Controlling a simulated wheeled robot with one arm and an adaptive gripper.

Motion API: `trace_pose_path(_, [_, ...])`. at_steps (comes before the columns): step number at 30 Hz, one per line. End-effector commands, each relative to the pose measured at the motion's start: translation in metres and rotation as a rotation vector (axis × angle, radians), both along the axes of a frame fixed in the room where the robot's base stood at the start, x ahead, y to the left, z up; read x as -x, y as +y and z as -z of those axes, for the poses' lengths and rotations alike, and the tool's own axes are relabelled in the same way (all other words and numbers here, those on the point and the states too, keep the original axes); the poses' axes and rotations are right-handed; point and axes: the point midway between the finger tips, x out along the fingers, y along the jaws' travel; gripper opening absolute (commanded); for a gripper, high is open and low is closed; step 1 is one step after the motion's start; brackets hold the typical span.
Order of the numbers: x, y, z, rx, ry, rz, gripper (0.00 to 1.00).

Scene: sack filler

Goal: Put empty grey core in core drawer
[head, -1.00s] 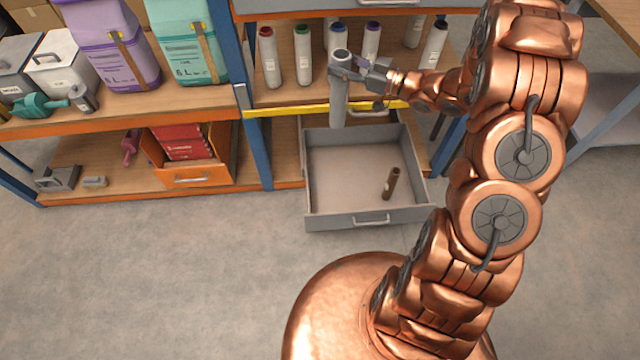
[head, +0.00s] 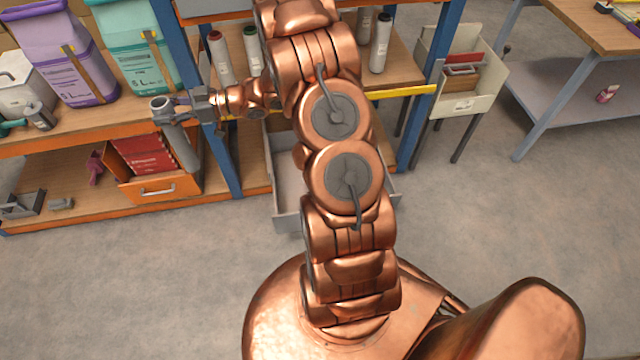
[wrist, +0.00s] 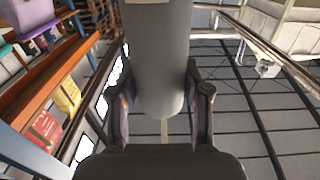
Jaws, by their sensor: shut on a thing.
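My gripper (head: 180,107) is shut on the grey core (head: 184,147), a plain grey tube held roughly upright and slightly tilted. In the wrist view the core (wrist: 156,60) sits between both fingers of my gripper (wrist: 160,97). In the head view it hangs in front of the blue shelf post and the orange bin's right side, left of the open drawer. The grey drawer (head: 289,185) stands pulled out below the yellow rail. My arm hides most of its inside, so its contents cannot be seen.
An orange bin (head: 160,190) with red packs stands on the lower shelf. A blue post (head: 224,165) stands between bin and drawer. Wrapped rolls, including a red-topped one (head: 220,58), stand on the upper shelf. A white holder (head: 470,85) is at right. The floor in front is clear.

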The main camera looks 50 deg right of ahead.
Motion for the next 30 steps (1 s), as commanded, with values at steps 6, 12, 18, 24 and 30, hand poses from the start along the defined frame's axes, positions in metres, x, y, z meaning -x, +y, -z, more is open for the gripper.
trace_pose_path(6, [-0.008,-0.037,0.068,-0.002,-0.004,0.053,0.15])
trace_pose_path(12, [-0.013,-0.071,0.117,-0.002,-0.005,0.101,0.15])
trace_pose_path(18, [-0.015,-0.107,0.168,-0.006,-0.004,0.151,0.15])
trace_pose_path(24, [-0.016,-0.144,0.217,-0.003,-0.008,0.203,0.15])
trace_pose_path(30, [-0.014,-0.18,0.267,-0.006,-0.006,0.254,0.15])
